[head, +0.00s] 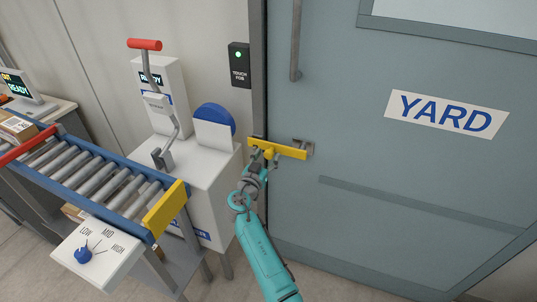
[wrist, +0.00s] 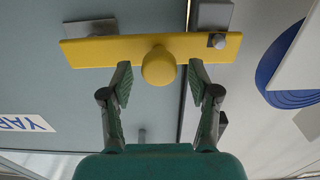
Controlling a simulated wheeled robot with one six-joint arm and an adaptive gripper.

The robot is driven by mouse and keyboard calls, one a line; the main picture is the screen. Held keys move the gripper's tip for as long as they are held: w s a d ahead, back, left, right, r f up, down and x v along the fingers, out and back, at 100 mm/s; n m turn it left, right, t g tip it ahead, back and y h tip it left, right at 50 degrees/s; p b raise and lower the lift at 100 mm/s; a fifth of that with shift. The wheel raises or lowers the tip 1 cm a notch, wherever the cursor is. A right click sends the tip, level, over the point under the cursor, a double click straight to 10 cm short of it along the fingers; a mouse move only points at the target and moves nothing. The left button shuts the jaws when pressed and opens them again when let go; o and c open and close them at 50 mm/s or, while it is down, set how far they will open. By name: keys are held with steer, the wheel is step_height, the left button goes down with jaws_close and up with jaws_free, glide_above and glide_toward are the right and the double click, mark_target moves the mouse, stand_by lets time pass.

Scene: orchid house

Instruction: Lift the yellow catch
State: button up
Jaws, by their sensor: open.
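The yellow catch (head: 290,151) is a flat bar lying roughly level across the left edge of the grey-green YARD door (head: 400,200). In the wrist view, which is turned upside down, the catch's bar (wrist: 100,51) spans the door gap, and its round yellow knob (wrist: 158,68) sticks out toward me. My gripper (head: 267,161) is at the catch, in front of the knob. In the wrist view my gripper's fingertips (wrist: 160,72) are open, one on each side of the knob, with a visible gap on both sides. Nothing is held.
A touch fob box (head: 239,65) with a green light is on the wall above. A vertical door handle (head: 296,40) is higher up. A white machine (head: 190,165) with a blue disc and red-handled lever stands left, beside a roller conveyor (head: 95,175). Floor before the door is clear.

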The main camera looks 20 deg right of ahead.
steer(key=shift+x, duration=0.9)
jaws_close()
